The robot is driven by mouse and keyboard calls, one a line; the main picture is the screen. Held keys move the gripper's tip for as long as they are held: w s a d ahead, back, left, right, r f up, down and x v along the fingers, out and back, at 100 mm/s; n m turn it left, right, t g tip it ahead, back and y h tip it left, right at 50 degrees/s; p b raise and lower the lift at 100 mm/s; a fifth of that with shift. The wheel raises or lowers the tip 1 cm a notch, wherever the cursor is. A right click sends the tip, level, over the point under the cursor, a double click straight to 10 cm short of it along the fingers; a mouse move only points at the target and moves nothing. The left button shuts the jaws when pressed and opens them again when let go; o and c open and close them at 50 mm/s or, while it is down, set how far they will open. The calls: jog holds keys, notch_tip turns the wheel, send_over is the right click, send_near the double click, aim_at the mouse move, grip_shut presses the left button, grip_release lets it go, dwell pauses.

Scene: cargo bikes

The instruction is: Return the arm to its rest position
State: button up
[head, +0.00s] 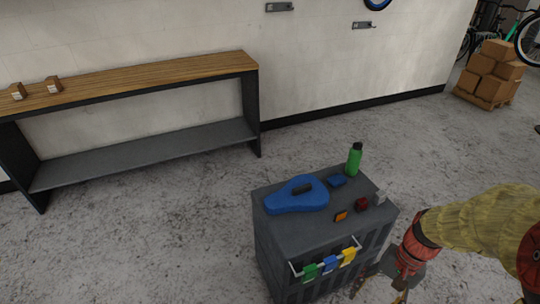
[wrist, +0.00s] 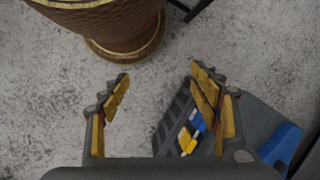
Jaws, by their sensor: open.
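My gripper (head: 382,288) hangs low at the right side of the grey cart, in the lower right of the head view. My yellow and red arm reaches in from the right edge. In the wrist view the two fingers of my gripper (wrist: 160,76) stand wide apart with nothing between their tips. Grey floor shows between and beyond them. Part of the cart shows behind the right finger.
The cart (head: 285,232) carries a blue case (head: 297,195), a green bottle (head: 354,159) and several small items. Coloured tags (head: 330,264) hang on its front rail. A wood-topped bench (head: 150,80) stands by the wall. Boxes (head: 490,73) are stacked far right. Open floor lies between.

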jog(key=a+r+n+t+h+p, duration=0.1)
jog(key=a+r+n+t, duration=0.2)
jog(key=r, duration=0.9)
jog(key=a+r+n+t+h+p, duration=0.2)
jog(key=a+r+n+t, duration=0.2)
jog(key=r, duration=0.8)
jog(key=shift+s+a+n, duration=0.3)
jog(key=shift+s+a, duration=0.15)
jog(key=shift+a, duration=0.8)
jog(key=shift+r, duration=0.1)
